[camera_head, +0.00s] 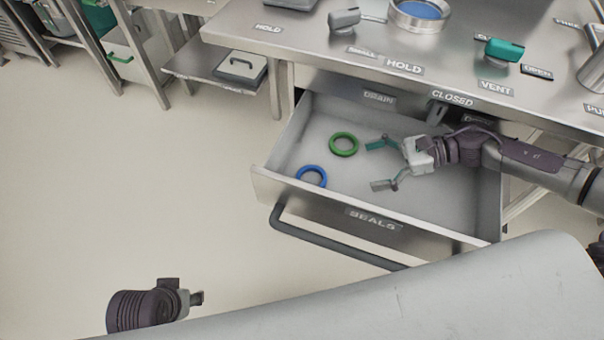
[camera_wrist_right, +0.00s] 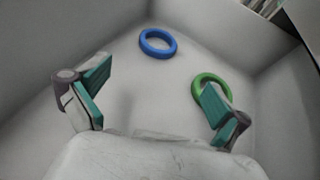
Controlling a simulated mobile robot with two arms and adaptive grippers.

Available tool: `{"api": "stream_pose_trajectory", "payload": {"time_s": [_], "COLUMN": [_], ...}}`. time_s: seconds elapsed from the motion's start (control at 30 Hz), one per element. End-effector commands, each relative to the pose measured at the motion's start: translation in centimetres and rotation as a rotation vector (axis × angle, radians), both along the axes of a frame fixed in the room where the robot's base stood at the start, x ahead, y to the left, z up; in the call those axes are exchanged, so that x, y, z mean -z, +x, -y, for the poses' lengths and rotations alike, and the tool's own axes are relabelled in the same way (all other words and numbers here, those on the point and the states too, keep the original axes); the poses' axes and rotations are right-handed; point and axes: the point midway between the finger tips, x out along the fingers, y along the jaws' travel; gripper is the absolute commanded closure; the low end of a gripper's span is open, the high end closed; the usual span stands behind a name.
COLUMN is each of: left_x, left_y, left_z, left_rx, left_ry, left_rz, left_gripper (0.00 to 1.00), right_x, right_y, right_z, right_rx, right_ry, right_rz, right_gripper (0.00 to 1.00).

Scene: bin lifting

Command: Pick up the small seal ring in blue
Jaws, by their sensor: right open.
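The small blue seal ring (camera_head: 324,177) lies flat on the drawer floor, near the front left corner of the open drawer. It also shows at the top middle of the right wrist view (camera_wrist_right: 145,48), ahead of the fingers and apart from them. A green ring (camera_head: 333,150) lies behind it in the drawer. My right gripper (camera_head: 374,165) is open and empty, inside the drawer to the right of both rings. In the right wrist view one fingertip overlaps the green ring (camera_wrist_right: 197,88). My left gripper (camera_head: 198,298) is at the lower left, away from the drawer; its jaws cannot be made out.
The drawer (camera_head: 262,184) marked SEALS is pulled out, with walls around the rings and a dark handle (camera_head: 330,245) in front. The steel counter (camera_head: 300,48) with valves and labels overhangs the drawer's back. The floor at left is clear.

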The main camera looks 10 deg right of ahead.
Motion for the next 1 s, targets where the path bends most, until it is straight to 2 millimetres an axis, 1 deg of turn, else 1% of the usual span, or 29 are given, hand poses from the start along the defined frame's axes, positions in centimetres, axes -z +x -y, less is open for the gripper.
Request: {"api": "stream_pose_trajectory", "payload": {"time_s": [0.2, 0.3, 0.57, 0.7, 0.8, 0.9, 1.0], "left_x": [0.0, 0.1, 0.2, 0.6, 0.7, 0.7, 0.6], "left_y": [-0.1, -0.1, 0.0, 0.0, 0.0, 0.0, 0.0], "left_z": [0.0, 0.0, 0.0, 0.0, 0.0, -0.1, 0.0], "left_rx": [-0.002, -0.002, -0.001, -0.001, -0.001, -0.002, -0.002], "left_ry": [0.000, 0.000, 0.000, 0.001, 0.001, 0.001, 0.001], "left_rz": [-0.005, -0.004, -0.004, -0.008, -0.010, -0.009, -0.008], "left_gripper": [0.53, 0.53, 0.53, 0.53, 0.53, 0.53, 0.53], "right_x": [1.2, 1.8, 2.6, 3.2, 3.8, 4.1, 4.2], "right_y": [0.7, 1.1, 1.5, 1.8, 2.0, 2.2, 2.2], "right_z": [-3.5, -4.8, -6.7, -8.8, -10.0, -10.6, -10.8], "right_rx": [-0.008, -0.007, -0.005, -0.006, -0.005, -0.004, -0.003], "right_ry": [0.003, 0.002, 0.002, 0.003, 0.002, 0.001, 0.000], "right_rz": [0.003, 0.003, 0.002, 0.002, 0.002, 0.001, 0.001], "right_gripper": [0.00, 0.00, 0.00, 0.00, 0.00, 0.00, 0.00]}}
